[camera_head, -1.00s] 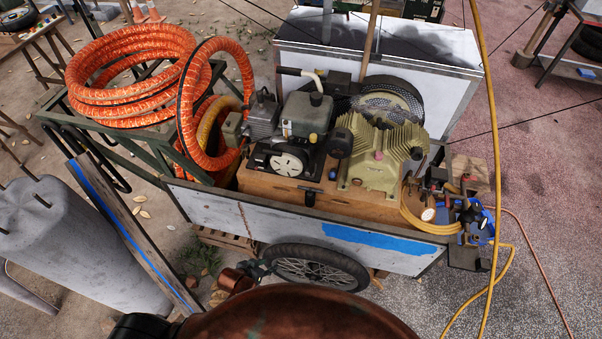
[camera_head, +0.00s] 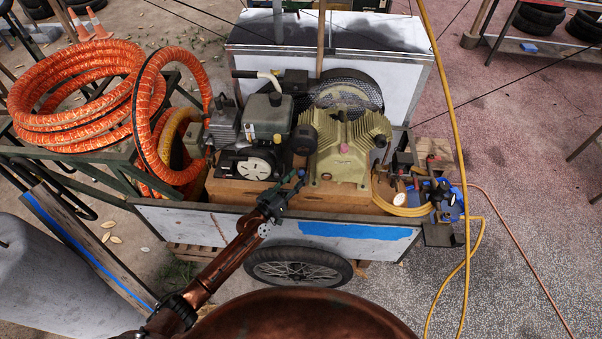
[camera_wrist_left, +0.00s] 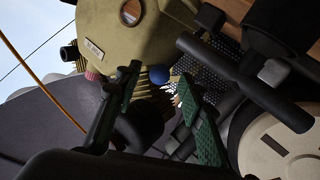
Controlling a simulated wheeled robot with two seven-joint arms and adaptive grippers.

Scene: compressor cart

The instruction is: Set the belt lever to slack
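My left gripper (camera_head: 292,186) reaches in over the front edge of the cart, in front of the compressor (camera_head: 342,148). Its two green-padded fingers stand apart in the left wrist view (camera_wrist_left: 160,82). A small blue ball knob (camera_wrist_left: 159,75), probably the end of the belt lever, shows between the fingertips; I cannot tell whether they touch it. A bit of blue (camera_head: 301,173) also shows at the fingertips in the head view. The rest of the lever is hidden or too small to tell. My right gripper is not in view.
The engine (camera_head: 263,121) with its pale round cover stands left of the compressor. A mesh belt guard (camera_head: 372,90) is behind them. Orange hose coils (camera_head: 75,90) lie at the left. A yellow hose (camera_head: 455,110) hangs at the right. The cart's side panel (camera_head: 190,221) runs below my arm.

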